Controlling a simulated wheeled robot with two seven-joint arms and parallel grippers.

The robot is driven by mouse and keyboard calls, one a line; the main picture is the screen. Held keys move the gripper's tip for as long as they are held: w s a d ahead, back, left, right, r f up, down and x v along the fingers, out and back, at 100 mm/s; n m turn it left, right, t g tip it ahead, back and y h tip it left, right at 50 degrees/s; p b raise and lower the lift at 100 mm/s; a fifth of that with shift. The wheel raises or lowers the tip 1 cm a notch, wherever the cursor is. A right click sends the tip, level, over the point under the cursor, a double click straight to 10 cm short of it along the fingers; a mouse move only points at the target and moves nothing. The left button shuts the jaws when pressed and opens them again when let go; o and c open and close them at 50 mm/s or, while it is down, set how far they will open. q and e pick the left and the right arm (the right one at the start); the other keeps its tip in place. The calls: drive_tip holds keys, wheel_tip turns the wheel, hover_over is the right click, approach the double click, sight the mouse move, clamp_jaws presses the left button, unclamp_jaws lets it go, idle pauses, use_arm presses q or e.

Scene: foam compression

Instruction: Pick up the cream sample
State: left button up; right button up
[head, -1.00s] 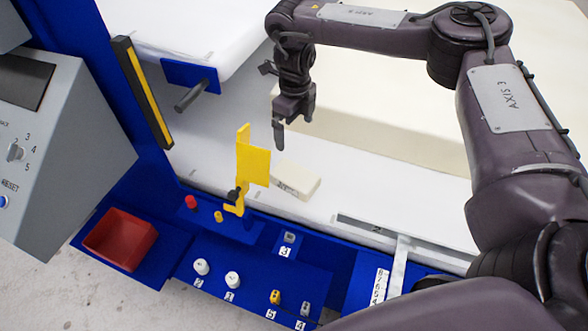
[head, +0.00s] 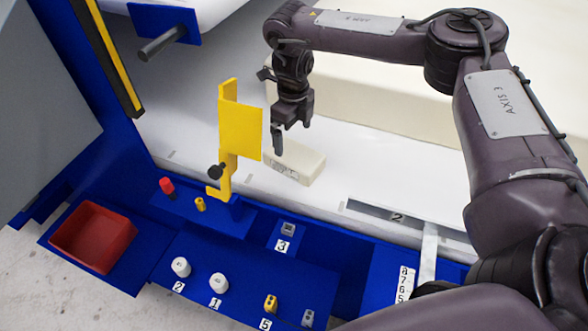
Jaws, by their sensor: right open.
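The cream sample (head: 303,167) is a small cream block lying on the white surface, with faint markings on its near side. My right gripper (head: 278,146) points down at the block's left end and overlaps it in the picture. It is open and holds nothing. I cannot tell its exact height above the block or whether it touches it. My left gripper is not in view.
A yellow bracket (head: 240,130) stands just left of the sample. A large cream foam slab (head: 400,100) lies behind.

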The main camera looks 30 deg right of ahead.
drive_tip(key=f, duration=0.2)
drive_tip(key=f+p, duration=0.1)
drive_tip(key=f, duration=0.4)
drive_tip(key=shift+s+f+p, duration=0.1)
drive_tip(key=shift+s+p, duration=0.15)
drive_tip(key=shift+p, duration=0.05)
drive_tip(key=shift+f, duration=0.3)
drive_tip(key=shift+c, duration=0.3)
drive_tip(key=c, duration=0.8)
drive_tip(key=shift+r, duration=0.15)
wheel_tip(320, 180, up, 12)
drive_tip(key=b, duration=0.1)
wheel_tip(320, 180, up, 8)
drive_tip(key=p, duration=0.2)
hover_over(294, 153)
